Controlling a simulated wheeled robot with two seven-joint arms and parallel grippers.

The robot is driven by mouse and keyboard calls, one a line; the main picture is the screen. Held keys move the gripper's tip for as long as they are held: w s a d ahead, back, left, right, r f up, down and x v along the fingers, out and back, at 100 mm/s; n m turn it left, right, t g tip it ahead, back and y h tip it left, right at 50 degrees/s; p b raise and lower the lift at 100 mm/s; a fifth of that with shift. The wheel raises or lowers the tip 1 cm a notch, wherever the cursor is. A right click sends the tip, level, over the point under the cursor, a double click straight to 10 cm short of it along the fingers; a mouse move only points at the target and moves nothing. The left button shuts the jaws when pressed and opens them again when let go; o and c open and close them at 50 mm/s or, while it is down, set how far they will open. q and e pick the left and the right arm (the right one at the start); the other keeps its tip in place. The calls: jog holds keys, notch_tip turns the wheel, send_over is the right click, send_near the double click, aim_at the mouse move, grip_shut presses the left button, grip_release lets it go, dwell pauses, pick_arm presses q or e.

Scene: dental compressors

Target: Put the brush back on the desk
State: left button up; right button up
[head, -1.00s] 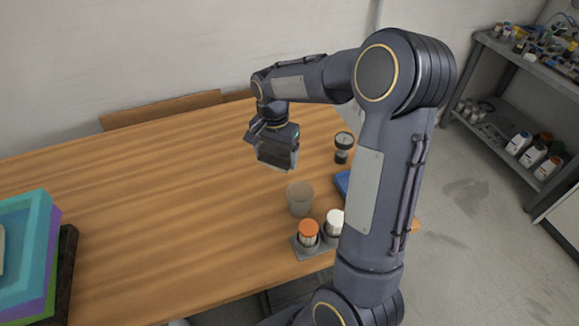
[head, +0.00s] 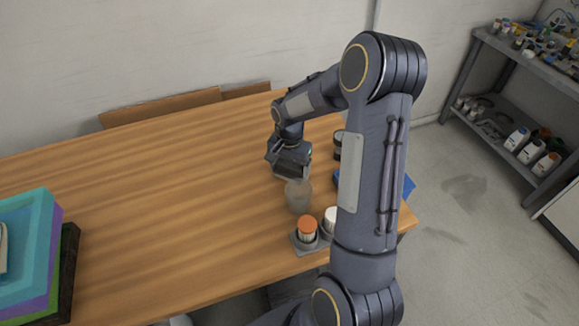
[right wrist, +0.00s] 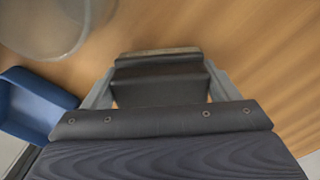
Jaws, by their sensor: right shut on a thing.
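The wooden desk (head: 150,190) fills the lower left of the head view. My right gripper (head: 290,165) is low over its right part, just behind a clear cup. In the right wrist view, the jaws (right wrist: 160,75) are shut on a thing. A thin tan-grey strip shows at their tips. I take the held thing to be the brush, but its shape is mostly hidden and I cannot tell whether it touches the desk. No other brush is clear to see. My left gripper is out of view.
The clear cup (head: 298,196) stands close in front of the right gripper. Orange-capped (head: 307,229) and white-capped (head: 330,218) jars stand in a grey holder. A blue tray (right wrist: 40,105) is nearby. Stacked coloured trays (head: 30,250) sit at left. The desk's middle is clear.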

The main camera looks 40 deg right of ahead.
aim_at(289, 164)
jog(key=shift+f, duration=0.25)
jog(key=o, duration=0.9)
jog(key=shift+r, duration=0.1)
notch_tip(289, 164, up, 12)
jog(key=s+a+r+n+t+y, duration=0.1)
jog(key=s+a+n+t, duration=0.1)
jog(key=s+a, duration=0.3)
jog(key=s+a+r+n+t+y, duration=0.1)
jog(key=s+a+r+n, duration=0.1)
jog(key=s+a+n, duration=0.3)
jog(key=s+a+r+n+t+y, duration=0.1)
jog(key=s+a+n, duration=0.3)
jog(key=s, duration=0.6)
jog(key=shift+s+a+r+t+y, duration=0.2)
jog(key=shift+a+t, duration=0.2)
jog(key=shift+a, duration=0.25)
jog(key=shift+s+a+r+t+y, duration=0.1)
jog(key=shift+s+a+t+y, duration=0.1)
jog(key=shift+a+t, duration=0.3)
jog(key=shift+a, duration=0.1)
